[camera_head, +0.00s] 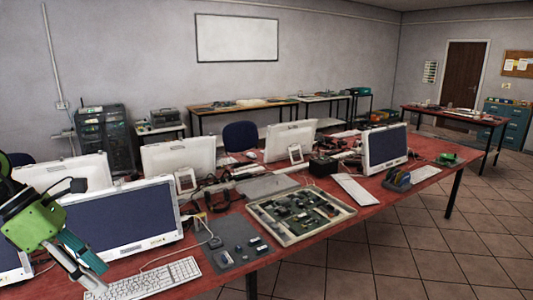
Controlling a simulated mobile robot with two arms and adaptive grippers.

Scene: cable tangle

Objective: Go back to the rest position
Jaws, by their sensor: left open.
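My left gripper (98,275) shows at the lower left, with a green body, a teal part and grey fingers. It is open, with nothing seen between its fingers. It hangs in front of a monitor (125,217) and above the left end of a white keyboard (150,281), covering part of both. I cannot tell whether it touches either. My right gripper is out of view. Dark cables (218,196) lie tangled on the red table (385,205) behind the grey mat.
A grey mat (232,262) with small parts and a framed tray (335,230) of circuit pieces lie on the table. Another monitor (386,148) stands farther right, with several white monitor backs (178,158) behind. The tiled floor (420,250) at the right is clear.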

